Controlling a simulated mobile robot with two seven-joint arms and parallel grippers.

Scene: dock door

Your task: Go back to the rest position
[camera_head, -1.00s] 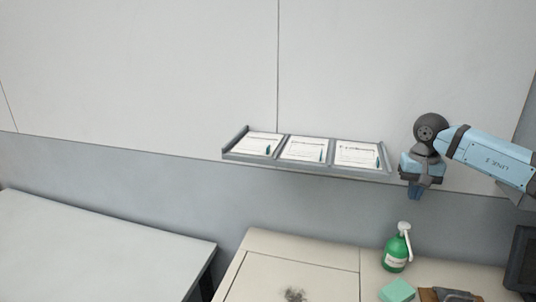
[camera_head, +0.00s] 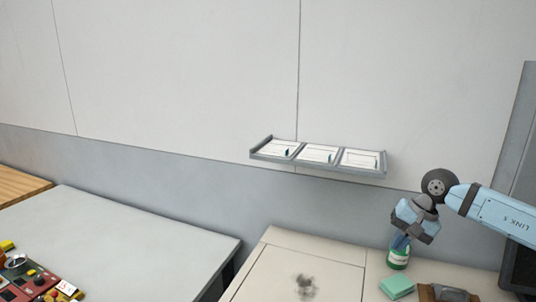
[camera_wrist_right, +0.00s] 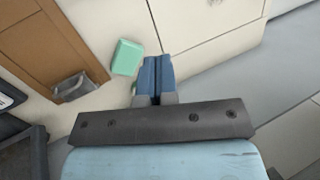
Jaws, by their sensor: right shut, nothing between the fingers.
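My right gripper (camera_head: 401,242) hangs at the right of the head view, above the cream worktop and in front of a green bottle (camera_head: 397,260), whose upper part it hides. In the right wrist view the blue fingers (camera_wrist_right: 154,76) are together with nothing between them. I cannot tell from these views whether the gripper touches the bottle. My left gripper is in neither view.
A wall shelf (camera_head: 318,163) carries three cards. A grey table (camera_head: 120,245) stands left, with a red panel (camera_head: 40,287). A dark screen stands far right.

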